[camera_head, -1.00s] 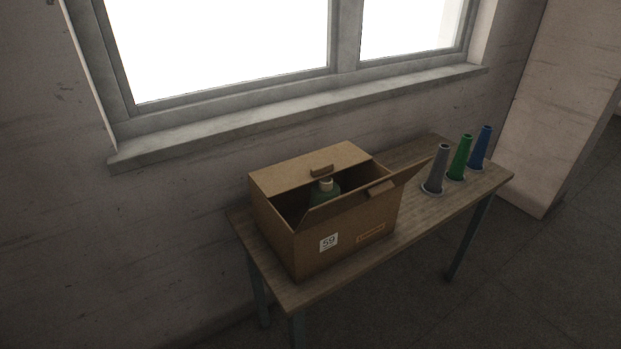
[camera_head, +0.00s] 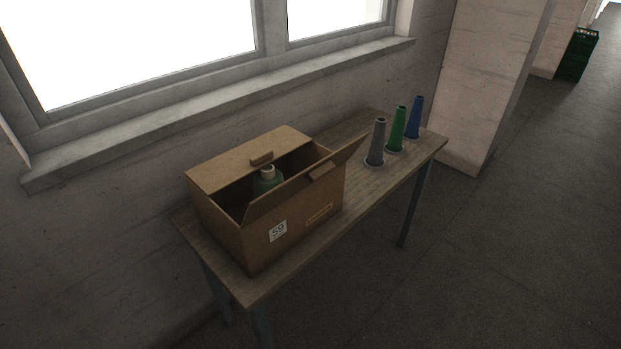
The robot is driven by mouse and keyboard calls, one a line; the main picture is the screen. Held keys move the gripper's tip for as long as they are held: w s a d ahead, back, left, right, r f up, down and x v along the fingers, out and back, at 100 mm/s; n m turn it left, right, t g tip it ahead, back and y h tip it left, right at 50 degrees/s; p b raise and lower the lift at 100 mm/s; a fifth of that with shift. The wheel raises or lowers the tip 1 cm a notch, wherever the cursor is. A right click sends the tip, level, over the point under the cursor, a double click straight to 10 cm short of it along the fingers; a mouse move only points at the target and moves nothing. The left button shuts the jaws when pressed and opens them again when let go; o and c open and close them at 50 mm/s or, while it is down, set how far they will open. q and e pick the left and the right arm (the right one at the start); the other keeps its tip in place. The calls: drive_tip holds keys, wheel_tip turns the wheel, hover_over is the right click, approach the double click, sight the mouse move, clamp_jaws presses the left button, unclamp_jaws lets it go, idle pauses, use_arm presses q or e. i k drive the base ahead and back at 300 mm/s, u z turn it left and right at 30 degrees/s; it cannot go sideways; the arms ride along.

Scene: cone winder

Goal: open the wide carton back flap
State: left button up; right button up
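The wide cardboard carton (camera_head: 285,231) stands on a narrow wooden table below the window. Its back flap (camera_head: 248,159) lies flat over the rear part of the opening, with a small brown tab (camera_head: 262,159) at its front edge. Its front flap (camera_head: 308,181) is raised and tilted outward, also with a tab (camera_head: 322,172). A green bottle with a pale cap (camera_head: 267,179) stands inside, partly hidden by the front flap. Neither of my grippers is in view.
Grey (camera_head: 376,143), green (camera_head: 397,129) and blue (camera_head: 415,118) cones stand at the right end of the table (camera_head: 358,198). The wall and window sill (camera_head: 220,101) run close behind. The floor (camera_head: 470,260) in front and right is clear. Green crates (camera_head: 577,55) stand far right.

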sight(212, 176)
drive_tip(key=z, duration=1.25)
drive_tip(key=i, duration=1.3)
drive_tip(key=u, duration=2.75)
